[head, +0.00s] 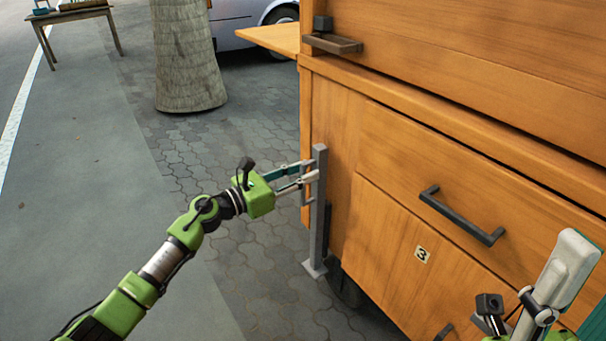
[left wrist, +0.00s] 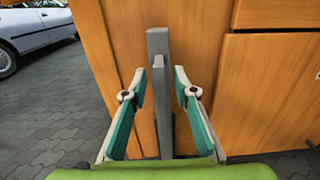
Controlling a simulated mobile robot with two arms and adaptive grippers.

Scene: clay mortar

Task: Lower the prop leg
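The prop leg (head: 319,215) is a grey upright bar with a flat foot, beside the corner of the wooden cart. In the left wrist view the leg (left wrist: 158,45) stands straight ahead, with a shorter grey grip bar (left wrist: 160,105) in front of it. My left gripper (head: 311,171) is at the leg's upper part. In the left wrist view its fingers (left wrist: 161,85) are spread, one on each side of the grip bar, with gaps showing. I cannot tell whether the foot touches the paving. My right gripper (head: 568,262) is partly in view at the lower right, its opening unclear.
The wooden cart (head: 400,240) fills the right side, with a dark drawer handle (head: 460,215) and a number 3 label. A wooden shelf (head: 272,38) juts out at its upper left. A tree trunk (head: 187,60) and a table (head: 75,14) stand farther back. Paving at left is clear.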

